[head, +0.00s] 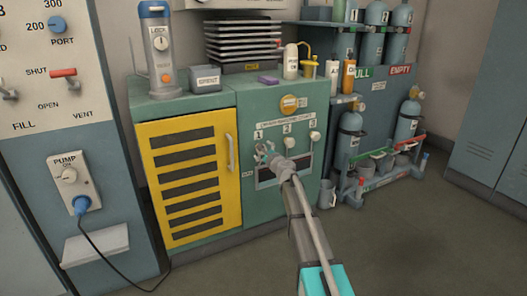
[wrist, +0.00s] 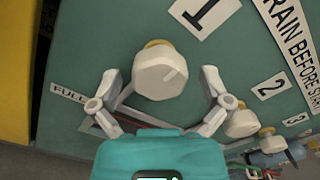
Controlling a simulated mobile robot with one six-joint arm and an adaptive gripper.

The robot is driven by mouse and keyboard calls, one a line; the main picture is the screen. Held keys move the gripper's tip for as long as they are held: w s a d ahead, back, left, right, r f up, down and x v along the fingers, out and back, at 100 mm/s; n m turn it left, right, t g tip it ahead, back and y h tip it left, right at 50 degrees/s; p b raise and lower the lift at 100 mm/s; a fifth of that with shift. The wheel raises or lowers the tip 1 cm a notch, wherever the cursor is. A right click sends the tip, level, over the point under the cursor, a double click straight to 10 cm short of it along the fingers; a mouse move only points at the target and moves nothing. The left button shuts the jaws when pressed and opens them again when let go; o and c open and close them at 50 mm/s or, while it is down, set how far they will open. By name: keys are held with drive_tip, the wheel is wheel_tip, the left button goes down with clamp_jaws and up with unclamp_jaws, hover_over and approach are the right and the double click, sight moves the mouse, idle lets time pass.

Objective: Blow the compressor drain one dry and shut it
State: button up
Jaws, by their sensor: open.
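The compressor drain panel is on the front of the green cabinet (head: 303,110), with knobs under the labels 1, 2 and 3. In the head view my gripper (head: 265,150) is in front of the panel and hides knob one. Knob two (head: 287,141) and knob three (head: 315,136) are to the right.
A yellow louvred door (head: 188,175) with a handle is left of the drain panel. A mug (head: 326,194) stands at the cabinet's lower right. A cylinder rack (head: 375,140) is farther right. The floor (head: 400,235) in front is clear.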

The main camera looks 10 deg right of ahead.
drive_tip(key=v, duration=1.1)
drive_tip(key=shift+s, duration=0.35)
drive_tip(key=shift+d, duration=0.1)
drive_tip(key=s+a+f+n+g+y+p, duration=0.1)
drive_tip(key=s+a+n+g+p, duration=0.4)
drive_tip(key=s+n, duration=0.25)
drive_tip(key=s+a+n+g+y+p, duration=0.1)
drive_tip(key=s+a+n+g+p, duration=0.35)
drive_tip(key=s+n, duration=0.3)
drive_tip(key=s+d+n+g+h+p, duration=0.3)
drive_tip(key=s+n+g+h+p, duration=0.15)
drive_tip(key=s, duration=0.55)
drive_tip(key=s+d+n+g+h+p, duration=0.3)
drive_tip(key=s+n+p, duration=0.15)
drive_tip(key=s, duration=0.45)
wheel_tip(320, 180, up, 38)
drive_tip(key=p, duration=3.7)
drive_tip(key=shift+d+f, duration=0.1)
drive_tip(key=shift+d, duration=0.05)
